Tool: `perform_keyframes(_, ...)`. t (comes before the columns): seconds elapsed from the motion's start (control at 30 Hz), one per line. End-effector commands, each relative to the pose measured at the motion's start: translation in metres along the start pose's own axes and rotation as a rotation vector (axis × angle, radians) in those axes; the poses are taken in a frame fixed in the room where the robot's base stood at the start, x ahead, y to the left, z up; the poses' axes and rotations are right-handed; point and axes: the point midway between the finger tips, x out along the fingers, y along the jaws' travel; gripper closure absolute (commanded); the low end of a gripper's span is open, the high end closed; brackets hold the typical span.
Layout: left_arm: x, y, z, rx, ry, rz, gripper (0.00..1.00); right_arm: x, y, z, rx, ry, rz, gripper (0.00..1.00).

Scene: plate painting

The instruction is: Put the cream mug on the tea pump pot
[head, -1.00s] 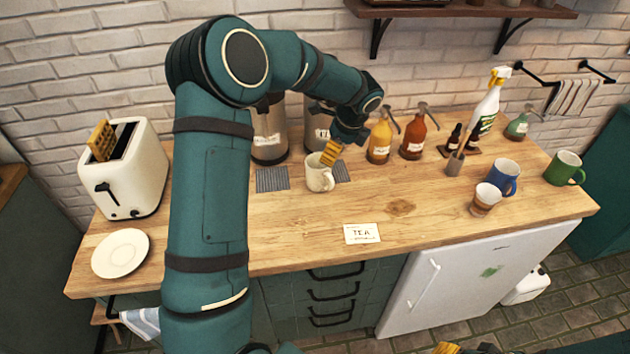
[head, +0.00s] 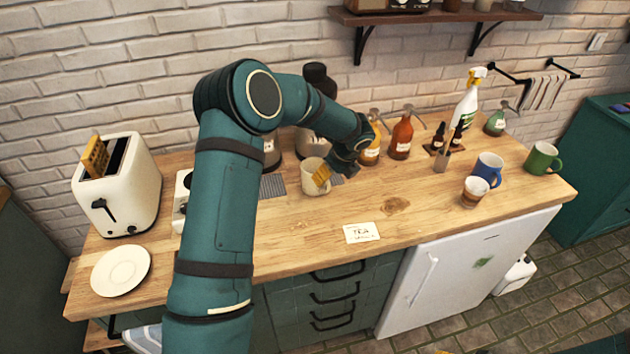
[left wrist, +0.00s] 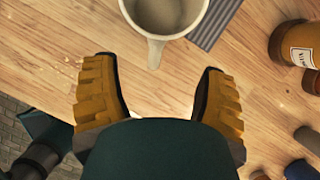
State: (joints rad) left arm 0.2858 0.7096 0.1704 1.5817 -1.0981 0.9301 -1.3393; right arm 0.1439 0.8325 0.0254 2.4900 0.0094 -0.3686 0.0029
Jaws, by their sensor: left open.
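The cream mug (head: 311,184) stands upright on the wooden counter, in front of two pump pots and beside a grey ribbed mat. My left gripper (head: 328,172) is open at the mug's right side. In the left wrist view the mug (left wrist: 168,14) is at the top edge, its handle pointing down toward the space between my open, empty yellow fingers (left wrist: 157,80). The right pump pot (head: 314,142) and the left pump pot (head: 271,150) are partly hidden by my left arm; I cannot read their labels. A card marked TEA (head: 361,233) lies at the counter's front.
Amber (head: 370,150) and orange (head: 401,140) pump bottles stand right of my gripper. A blue mug (head: 488,167), a green mug (head: 541,158) and a brown-and-white cup (head: 474,191) are farther right. A toaster (head: 118,190) and plate (head: 121,270) are left.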

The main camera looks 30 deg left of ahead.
Motion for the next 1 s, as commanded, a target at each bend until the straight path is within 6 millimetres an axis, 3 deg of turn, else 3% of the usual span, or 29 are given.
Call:
perform_keyframes(0.27,0.016,0.002,-0.001,0.0,0.002,0.001,0.28,0.0,0.0,0.0,0.0,0.0,0.0,0.53)
perform_keyframes(0.53,0.053,0.006,-0.002,0.0,0.003,0.001,0.28,0.0,0.0,0.0,0.0,0.0,0.0,0.53)
perform_keyframes(0.8,0.057,0.005,-0.002,0.0,0.0,-0.001,0.28,0.0,0.0,0.0,0.0,0.0,0.0,0.53)
perform_keyframes(0.87,0.057,0.006,-0.002,0.0,0.0,-0.001,0.44,0.0,0.0,0.0,0.0,0.0,0.0,0.53)
perform_keyframes(1.0,0.057,0.006,-0.002,0.0,0.0,-0.001,0.93,0.0,0.0,0.0,0.0,0.0,0.0,0.53)
